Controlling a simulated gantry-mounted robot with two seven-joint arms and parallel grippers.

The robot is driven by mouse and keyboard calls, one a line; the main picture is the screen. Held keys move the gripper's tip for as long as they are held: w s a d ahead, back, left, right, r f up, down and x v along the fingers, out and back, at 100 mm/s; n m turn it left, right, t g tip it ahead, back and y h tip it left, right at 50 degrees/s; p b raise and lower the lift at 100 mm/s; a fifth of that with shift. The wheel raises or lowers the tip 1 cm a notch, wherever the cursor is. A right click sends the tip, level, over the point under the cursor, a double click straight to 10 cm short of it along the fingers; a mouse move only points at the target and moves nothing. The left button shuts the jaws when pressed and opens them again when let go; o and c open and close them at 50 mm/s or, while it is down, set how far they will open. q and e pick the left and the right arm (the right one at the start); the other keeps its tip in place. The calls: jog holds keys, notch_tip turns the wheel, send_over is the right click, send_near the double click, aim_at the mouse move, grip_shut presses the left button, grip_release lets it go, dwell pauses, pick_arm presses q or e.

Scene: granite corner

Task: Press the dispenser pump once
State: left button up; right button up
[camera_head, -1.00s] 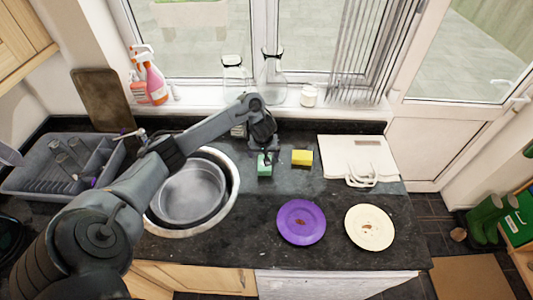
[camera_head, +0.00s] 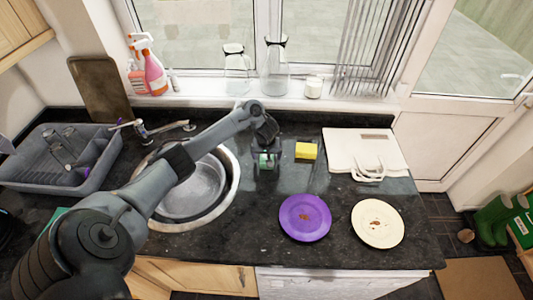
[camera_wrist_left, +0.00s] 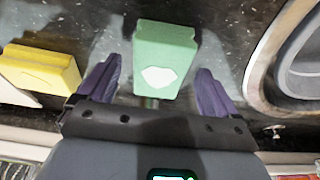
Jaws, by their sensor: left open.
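A green block-shaped body with a pale patch, apparently the dispenser (camera_head: 265,158), stands on the dark worktop right of the sink. The dispenser also shows in the left wrist view (camera_wrist_left: 165,52), with a narrow stem-like part near the gripper. My left gripper (camera_head: 266,165) is at the dispenser, mostly covering it in the head view. In the left wrist view its two purple-grey fingers (camera_wrist_left: 158,78) are open, one on each side of the dispenser, with gaps visible. I cannot make out the pump head clearly. My right gripper is not in view.
A yellow sponge (camera_head: 306,151) lies just right of the dispenser. The round sink (camera_head: 232,205) and tap (camera_head: 143,129) are on the left, beside a grey dish rack (camera_head: 30,172). A purple plate (camera_head: 304,217), a cream plate (camera_head: 377,222) and a white board (camera_head: 385,148) are to the right.

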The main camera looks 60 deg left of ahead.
pick_arm(q)
jog(key=shift+w+a+f, duration=0.15)
jog(key=shift+a+f, duration=0.05)
jog(key=shift+f, duration=0.5)
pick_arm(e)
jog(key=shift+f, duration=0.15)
pick_arm(q)
jog(key=shift+c, duration=0.2)
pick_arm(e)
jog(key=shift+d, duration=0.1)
